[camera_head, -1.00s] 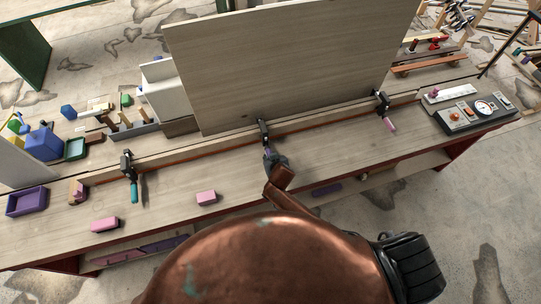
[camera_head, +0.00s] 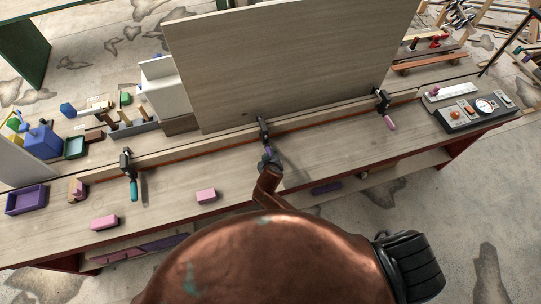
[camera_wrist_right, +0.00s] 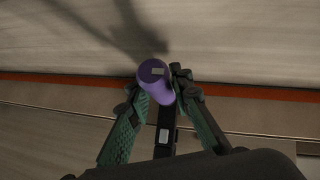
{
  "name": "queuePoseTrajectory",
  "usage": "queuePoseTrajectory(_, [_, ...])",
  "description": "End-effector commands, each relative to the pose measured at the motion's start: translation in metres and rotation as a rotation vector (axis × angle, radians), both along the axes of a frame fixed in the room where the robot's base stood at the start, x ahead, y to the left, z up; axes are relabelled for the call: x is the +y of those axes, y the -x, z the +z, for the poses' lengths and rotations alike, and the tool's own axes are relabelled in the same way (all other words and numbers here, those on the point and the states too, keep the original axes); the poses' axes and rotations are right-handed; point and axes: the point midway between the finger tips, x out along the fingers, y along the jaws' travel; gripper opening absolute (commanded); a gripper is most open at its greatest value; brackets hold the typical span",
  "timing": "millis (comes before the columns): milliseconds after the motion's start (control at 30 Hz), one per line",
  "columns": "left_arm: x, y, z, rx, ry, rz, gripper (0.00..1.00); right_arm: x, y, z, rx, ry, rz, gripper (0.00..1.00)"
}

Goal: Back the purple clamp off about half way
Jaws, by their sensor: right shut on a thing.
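The purple clamp (camera_head: 264,128) is the middle one of three clamps along the long curved strip on the bench, just in front of the big upright panel. My right gripper (camera_head: 269,162) is at the clamp's near end, over its purple handle. In the right wrist view the purple handle (camera_wrist_right: 153,76) stands between the two green-padded fingers (camera_wrist_right: 158,92), with the dark clamp bar (camera_wrist_right: 164,135) below it. The gripper is shut on the handle. The screw and the jaw contact are too small to judge. My left gripper is not in view.
A teal-handled clamp (camera_head: 128,172) stands to the left and a pink-handled clamp (camera_head: 385,106) to the right. Pink blocks (camera_head: 206,196) lie on the near bench top (camera_head: 170,205). The tall panel (camera_head: 290,65) blocks the space behind. A control box (camera_head: 475,113) is at the right end.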

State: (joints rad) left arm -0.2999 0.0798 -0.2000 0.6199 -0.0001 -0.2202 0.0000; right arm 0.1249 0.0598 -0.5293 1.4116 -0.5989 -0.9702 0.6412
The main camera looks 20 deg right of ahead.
Motion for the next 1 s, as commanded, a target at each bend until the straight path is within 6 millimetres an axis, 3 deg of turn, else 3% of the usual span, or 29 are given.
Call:
queuePoseTrajectory(300, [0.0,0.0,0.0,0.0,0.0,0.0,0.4,0.0,0.0,0.0,0.0,-0.001,0.0,0.38])
queuePoseTrajectory(633, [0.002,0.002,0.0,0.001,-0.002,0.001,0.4,0.001,0.003,0.002,0.0,-0.002,-0.001,0.38])
queuePoseTrajectory(767, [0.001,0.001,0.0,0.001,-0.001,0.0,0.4,0.005,0.013,0.012,-0.002,-0.006,0.001,0.38])
queuePoseTrajectory(1000, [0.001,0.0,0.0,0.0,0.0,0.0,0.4,0.014,0.049,0.046,-0.001,-0.006,0.0,0.38])
